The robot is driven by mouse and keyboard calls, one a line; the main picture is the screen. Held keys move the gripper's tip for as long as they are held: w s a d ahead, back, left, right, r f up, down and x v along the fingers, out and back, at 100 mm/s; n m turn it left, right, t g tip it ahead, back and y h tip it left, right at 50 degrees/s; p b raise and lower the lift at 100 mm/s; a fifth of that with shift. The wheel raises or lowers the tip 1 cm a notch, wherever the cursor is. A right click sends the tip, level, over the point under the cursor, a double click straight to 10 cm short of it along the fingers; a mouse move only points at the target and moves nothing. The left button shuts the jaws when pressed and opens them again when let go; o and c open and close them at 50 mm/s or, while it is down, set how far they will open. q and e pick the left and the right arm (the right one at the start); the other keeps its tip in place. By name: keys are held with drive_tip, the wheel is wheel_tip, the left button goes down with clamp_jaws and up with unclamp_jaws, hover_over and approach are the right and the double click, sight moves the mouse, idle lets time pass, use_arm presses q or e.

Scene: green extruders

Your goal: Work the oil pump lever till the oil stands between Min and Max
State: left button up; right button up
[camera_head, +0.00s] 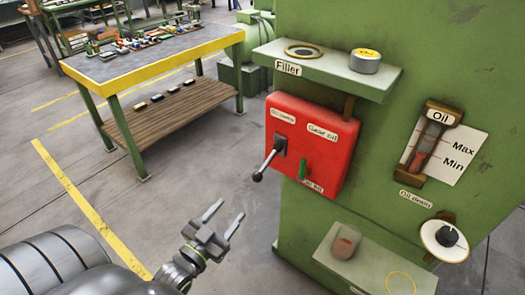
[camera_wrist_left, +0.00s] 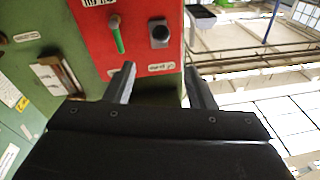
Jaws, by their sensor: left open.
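The red panel (camera_head: 312,150) on the green machine carries a black lever (camera_head: 268,162) with a ball knob, pointing down and left, and a short green handle (camera_head: 301,169). In the left wrist view the black lever (camera_wrist_left: 159,34) and green handle (camera_wrist_left: 117,36) lie beyond the fingertips. The oil gauge (camera_head: 428,143) has reddish oil in its lower part beside Max and Min marks; the exact level is hard to tell. My left gripper (camera_head: 226,216) is open and empty, below and left of the lever, apart from it; it also shows in the wrist view (camera_wrist_left: 158,76).
A Filler shelf (camera_head: 330,72) with a round cap (camera_head: 365,61) juts out above the panel. An oil drain dial (camera_head: 445,240) and a low ledge (camera_head: 345,265) are at lower right. A workbench (camera_head: 150,55) stands back left.

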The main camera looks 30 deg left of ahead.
sight(258, 174)
use_arm(q)
drive_tip(key=shift+g, duration=0.7)
drive_tip(key=w+p, duration=0.1)
drive_tip(key=w, duration=0.4)
drive_tip(key=w+r+p, duration=0.1)
drive_tip(key=w, duration=0.4)
drive_tip(key=w+p, duration=0.2)
drive_tip(key=w, duration=0.4)
drive_tip(key=shift+w+r, duration=0.1)
drive_tip(key=shift+r, duration=0.25)
use_arm(e)
drive_tip(key=r, duration=0.1)
drive_tip(key=s+r, duration=0.2)
drive_tip(key=r, duration=0.1)
drive_tip(key=shift+s+d+r, duration=0.1)
drive_tip(key=shift+s+d, duration=0.05)
drive_tip(key=shift+d, duration=0.05)
use_arm(q)
drive_tip(key=shift+c, duration=0.2)
clamp_jaws()
